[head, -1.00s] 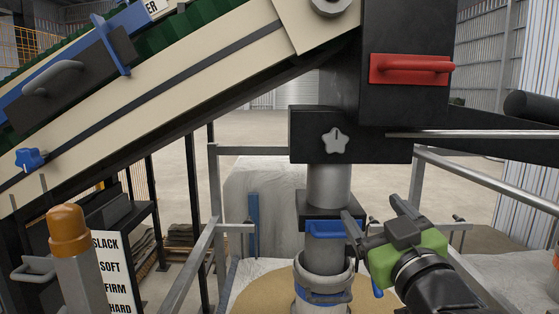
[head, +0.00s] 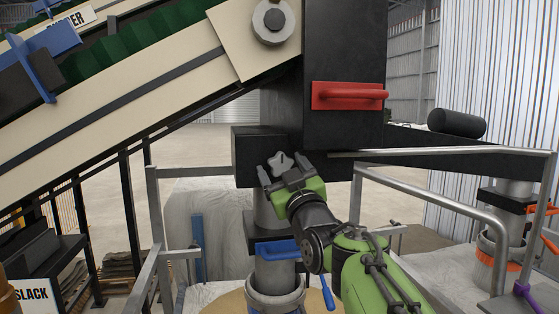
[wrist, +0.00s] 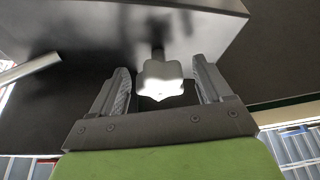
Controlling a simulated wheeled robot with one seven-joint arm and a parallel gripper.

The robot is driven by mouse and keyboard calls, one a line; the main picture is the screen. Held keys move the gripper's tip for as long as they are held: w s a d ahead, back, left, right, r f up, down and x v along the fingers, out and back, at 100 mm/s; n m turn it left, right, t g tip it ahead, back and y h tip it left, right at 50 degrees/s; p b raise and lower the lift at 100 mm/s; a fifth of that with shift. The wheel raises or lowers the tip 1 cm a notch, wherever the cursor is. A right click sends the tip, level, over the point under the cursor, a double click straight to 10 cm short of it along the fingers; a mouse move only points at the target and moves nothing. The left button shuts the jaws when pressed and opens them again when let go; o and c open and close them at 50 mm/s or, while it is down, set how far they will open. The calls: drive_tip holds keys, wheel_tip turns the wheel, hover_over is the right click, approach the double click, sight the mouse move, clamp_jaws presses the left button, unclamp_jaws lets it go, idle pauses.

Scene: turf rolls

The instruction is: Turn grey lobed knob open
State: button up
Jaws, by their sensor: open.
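The grey lobed knob (head: 281,162) sits on the front of a black box (head: 247,155) under the conveyor's upper end. In the wrist view the knob (wrist: 162,77) shows on a short stem, pale and brightly lit. My gripper (head: 282,172) is at the knob, its fingers pointing up toward it. In the wrist view my gripper (wrist: 160,68) is open, with one finger on each side of the knob and a gap visible on both sides. The lower part of the knob is partly hidden by my gripper in the head view.
A red handle (head: 349,96) is on the black housing above right. A blue handle (head: 277,249) is on the pipe below. Metal rails (head: 440,157) stand to the right and left. The cream conveyor side (head: 150,95) slopes down left.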

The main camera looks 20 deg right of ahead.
drive_tip(key=shift+w+r, duration=0.2)
drive_tip(key=shift+w, duration=0.3)
drive_tip(key=c, duration=1)
drive_tip(key=shift+o, duration=0.2)
